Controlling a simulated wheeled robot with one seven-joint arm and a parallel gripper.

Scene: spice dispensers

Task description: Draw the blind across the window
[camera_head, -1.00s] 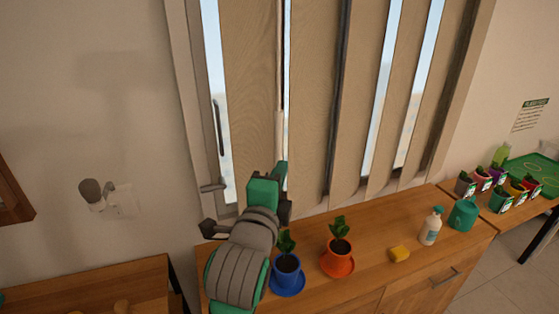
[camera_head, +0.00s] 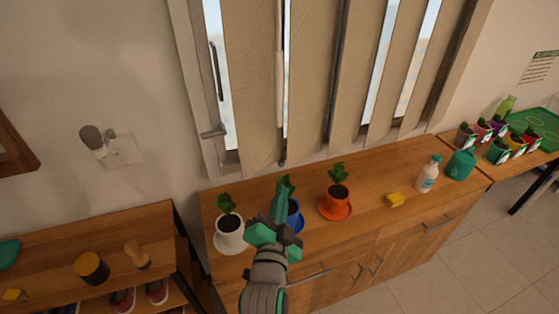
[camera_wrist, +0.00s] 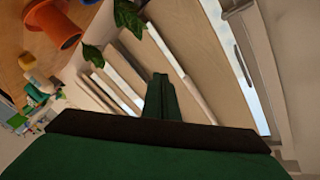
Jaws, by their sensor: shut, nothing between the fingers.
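The blind (camera_head: 305,80) hangs over the window as tall beige vertical slats, with strips of bright glass (camera_head: 382,70) showing between several of them. A pale wand (camera_head: 279,75) hangs in front of the slats at the left. My gripper (camera_head: 281,190) is shut and empty. It is in front of the blue pot, low and apart from the blind in the head view. In the wrist view the shut fingers (camera_wrist: 160,98) point toward the slats (camera_wrist: 185,35), with nothing held.
A wooden cabinet (camera_head: 385,225) stands below the window. On it are a white pot (camera_head: 230,238), a blue pot (camera_head: 295,215), an orange pot (camera_head: 335,205), a yellow sponge (camera_head: 395,200), a bottle (camera_head: 428,175) and a teal cup (camera_head: 460,165). A window handle (camera_head: 213,132) sticks out at left.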

